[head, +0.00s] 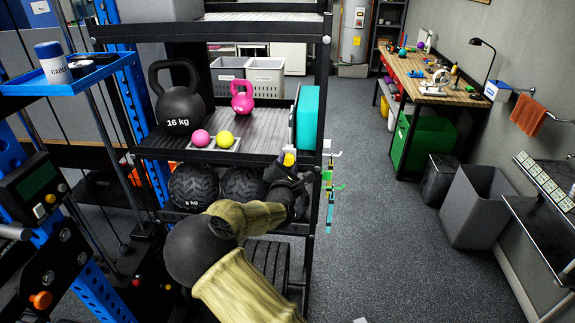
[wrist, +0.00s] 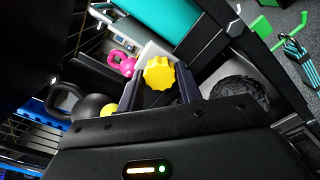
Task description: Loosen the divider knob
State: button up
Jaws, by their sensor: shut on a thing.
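The yellow, lobed divider knob (wrist: 160,73) sits between my gripper's two dark fingers in the wrist view. In the head view the knob (head: 289,159) shows as a small yellow spot at the right front of the rack's middle shelf. My gripper (wrist: 160,82) is shut on the knob. In the head view my gripper (head: 288,168) is at the shelf's front edge, partly hidden by my own wrist. The knob's stem and whatever it fastens are hidden.
A teal block (head: 307,118) stands upright just behind the knob. Pink and yellow balls (head: 201,138) and a black kettlebell (head: 180,102) are left on the shelf. Tread-patterned balls (head: 193,186) lie below. Colourful items hang on the rack's right side (head: 329,185).

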jog(key=shift+f+n, duration=0.2)
jog(key=shift+n, duration=0.3)
jog(key=o, duration=0.9)
jog(key=shift+o, duration=0.5)
jog(key=shift+r, duration=0.1)
jog(key=shift+s, duration=0.1)
jog(key=s+b, duration=0.5)
jog(key=s, duration=1.2)
jog(key=shift+s+a, duration=0.2)
jog(key=shift+a, duration=0.1)
